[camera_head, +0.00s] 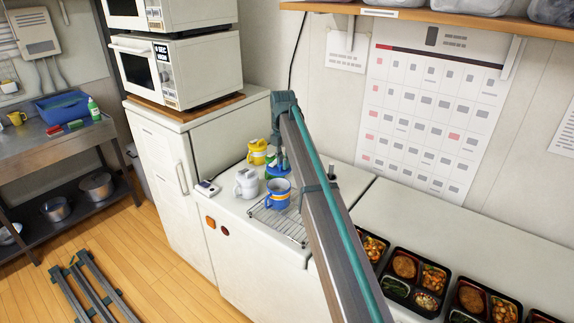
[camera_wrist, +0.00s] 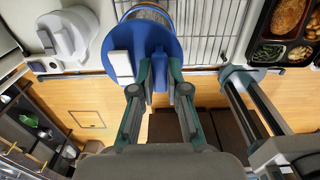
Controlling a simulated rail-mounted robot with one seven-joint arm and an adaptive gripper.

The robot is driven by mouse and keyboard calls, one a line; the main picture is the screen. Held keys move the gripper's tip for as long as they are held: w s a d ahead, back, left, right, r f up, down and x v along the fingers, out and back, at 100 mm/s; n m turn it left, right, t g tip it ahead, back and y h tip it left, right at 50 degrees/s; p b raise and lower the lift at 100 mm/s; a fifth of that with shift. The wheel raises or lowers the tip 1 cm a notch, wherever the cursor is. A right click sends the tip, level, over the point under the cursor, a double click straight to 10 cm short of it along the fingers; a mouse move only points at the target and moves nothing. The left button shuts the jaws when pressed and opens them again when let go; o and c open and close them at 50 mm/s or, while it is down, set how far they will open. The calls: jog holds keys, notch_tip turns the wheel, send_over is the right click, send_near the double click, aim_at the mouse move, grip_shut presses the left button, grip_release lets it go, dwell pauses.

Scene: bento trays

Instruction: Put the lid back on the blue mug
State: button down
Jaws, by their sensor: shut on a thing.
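The blue mug (camera_head: 277,193) stands upright and open-topped on a wire rack, its handle toward the left. Part of its rim and inside (camera_wrist: 150,13) shows at the top of the wrist view. The round blue lid (camera_head: 270,172) is in my gripper (camera_head: 281,160), just behind and above the mug in the head view. In the wrist view my gripper (camera_wrist: 160,76) is shut on the raised grip of the lid (camera_wrist: 115,42). The lid overlaps part of the mug in that view. I cannot tell whether they touch.
A white lidded mug (camera_head: 246,184) stands left of the blue mug, and a yellow mug (camera_head: 257,152) stands behind. The wire rack (camera_head: 290,224) lies under the blue mug. Bento trays (camera_head: 415,280) line the counter at right. A microwave (camera_head: 176,68) stands on the cabinet at left.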

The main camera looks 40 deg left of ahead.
jog(key=shift+s+a+f, duration=0.1)
jog(key=shift+a+f, duration=0.1)
jog(key=shift+f, duration=0.4)
jog(key=shift+d+f+b, duration=0.1)
jog(key=shift+f+b, duration=0.8)
jog(key=shift+f, duration=1.65)
jog(key=shift+f, duration=0.15)
dwell(0.9)
jog(key=c, duration=0.6)
grip_release()
jog(key=shift+r+p, duration=1.7)
jog(key=shift+r, duration=1.8)
